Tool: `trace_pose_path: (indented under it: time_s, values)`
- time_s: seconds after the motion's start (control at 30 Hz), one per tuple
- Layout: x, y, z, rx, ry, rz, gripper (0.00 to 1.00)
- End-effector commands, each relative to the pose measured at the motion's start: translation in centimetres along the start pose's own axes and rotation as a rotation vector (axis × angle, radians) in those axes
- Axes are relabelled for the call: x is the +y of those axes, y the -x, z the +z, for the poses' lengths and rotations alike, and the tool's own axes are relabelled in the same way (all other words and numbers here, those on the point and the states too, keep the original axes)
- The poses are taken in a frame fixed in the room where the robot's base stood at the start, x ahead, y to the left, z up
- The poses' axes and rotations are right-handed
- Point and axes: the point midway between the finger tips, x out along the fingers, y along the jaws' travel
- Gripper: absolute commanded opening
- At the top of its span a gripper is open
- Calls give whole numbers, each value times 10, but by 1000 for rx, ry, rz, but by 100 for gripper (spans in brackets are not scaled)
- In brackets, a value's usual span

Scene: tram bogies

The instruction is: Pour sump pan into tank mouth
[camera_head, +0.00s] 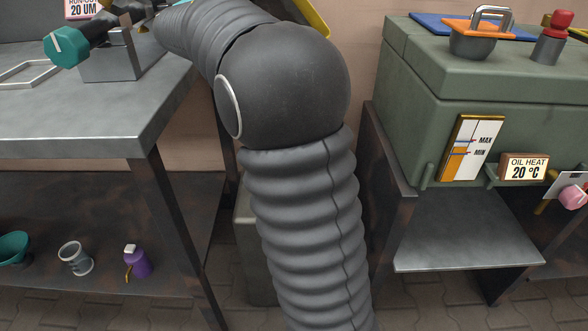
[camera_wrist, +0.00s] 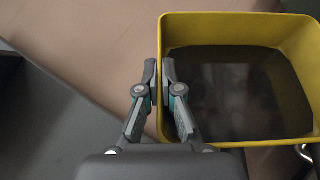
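The yellow sump pan (camera_wrist: 237,21) fills the right of the wrist view, with dark liquid (camera_wrist: 235,90) inside. My gripper (camera_wrist: 160,72) has its fingers on either side of the pan's left wall, closed on it. In the head view only a yellow edge of the pan (camera_head: 316,17) shows at the top, behind my arm; my gripper is hidden there. The green tank (camera_head: 400,75) stands at the right. On its top is a grey cup-like fitting (camera_head: 473,43) with an orange rim and a handle; I cannot tell whether it is the tank mouth.
A grey workbench (camera_head: 80,122) stands at the left with a teal-ended tool (camera_head: 68,47) on it. A red-topped fitting (camera_head: 553,38) and a gauge (camera_head: 471,148) are on the tank.

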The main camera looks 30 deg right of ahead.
Motion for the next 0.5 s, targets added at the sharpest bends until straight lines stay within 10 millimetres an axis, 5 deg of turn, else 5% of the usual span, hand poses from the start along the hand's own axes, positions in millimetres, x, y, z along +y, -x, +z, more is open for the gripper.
trace_pose_path:
  time_s: [0.5]
  values:
    - [1,3,6,-18,-27,13,0]
